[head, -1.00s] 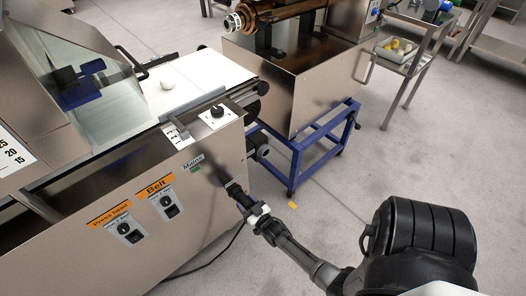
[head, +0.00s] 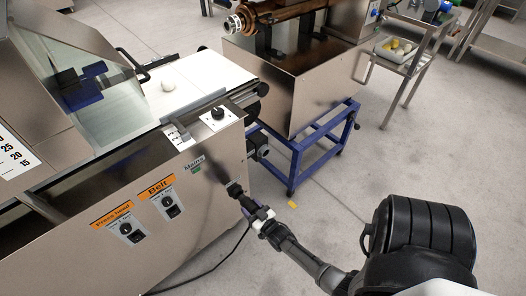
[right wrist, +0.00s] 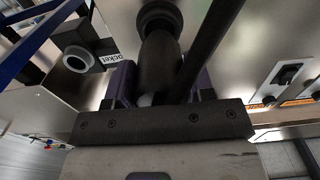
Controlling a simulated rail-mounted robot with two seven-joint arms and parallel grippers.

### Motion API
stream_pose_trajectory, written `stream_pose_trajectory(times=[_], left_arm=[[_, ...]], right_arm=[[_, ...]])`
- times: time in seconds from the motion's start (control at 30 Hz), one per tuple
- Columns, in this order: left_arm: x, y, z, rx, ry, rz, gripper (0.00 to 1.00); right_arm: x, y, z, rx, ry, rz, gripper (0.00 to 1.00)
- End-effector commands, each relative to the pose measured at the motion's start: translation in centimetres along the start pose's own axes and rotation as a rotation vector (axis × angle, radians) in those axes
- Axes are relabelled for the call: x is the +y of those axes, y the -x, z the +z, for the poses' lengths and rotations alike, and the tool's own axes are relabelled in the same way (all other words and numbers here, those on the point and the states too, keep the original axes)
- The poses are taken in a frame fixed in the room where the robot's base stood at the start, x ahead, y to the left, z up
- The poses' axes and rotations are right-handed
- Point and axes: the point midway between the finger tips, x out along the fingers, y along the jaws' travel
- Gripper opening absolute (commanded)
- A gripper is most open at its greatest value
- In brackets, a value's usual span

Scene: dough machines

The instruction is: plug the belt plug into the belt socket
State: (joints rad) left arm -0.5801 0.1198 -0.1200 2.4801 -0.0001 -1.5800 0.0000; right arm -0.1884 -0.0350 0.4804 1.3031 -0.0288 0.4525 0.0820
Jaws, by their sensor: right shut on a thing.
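My right gripper (head: 256,211) is shut on the black belt plug (head: 246,202), close to the steel front of the machine. In the right wrist view the plug (right wrist: 159,65) sits between purple fingers, with a thick black cable (right wrist: 205,45) beside it. A grey round fitting (right wrist: 76,59) with a label reading "ocket" shows at left in the wrist view, apart from the plug. My left gripper is not in view.
The machine face carries the Belt switch (head: 169,205), the press switch (head: 127,232) and a Mains label (head: 193,164). The cable (head: 222,262) hangs to the floor. A blue-framed stand (head: 299,160) is behind. The floor between the stand and my right arm is mostly clear.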

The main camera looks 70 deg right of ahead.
Motion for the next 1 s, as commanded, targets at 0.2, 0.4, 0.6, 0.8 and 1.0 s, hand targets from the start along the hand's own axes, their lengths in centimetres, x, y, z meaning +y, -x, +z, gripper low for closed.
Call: stream_pose_trajectory(times=[0.2, 0.4, 0.6, 0.8, 1.0], left_arm=[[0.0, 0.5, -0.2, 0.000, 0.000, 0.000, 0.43], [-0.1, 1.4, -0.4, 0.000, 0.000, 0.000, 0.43], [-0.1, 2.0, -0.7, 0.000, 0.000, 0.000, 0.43], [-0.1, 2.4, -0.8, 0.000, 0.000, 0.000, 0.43], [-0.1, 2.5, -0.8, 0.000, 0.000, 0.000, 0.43]], right_arm=[[0.0, 0.9, -0.1, -0.002, 0.000, 0.000, 0.20], [0.0, 2.8, -0.1, -0.003, -0.001, 0.000, 0.20], [0.0, 4.7, -0.1, -0.002, -0.001, 0.001, 0.20], [0.0, 6.0, -0.1, -0.001, -0.001, 0.000, 0.20], [0.0, 6.3, 0.0, 0.000, 0.000, 0.000, 0.20]])
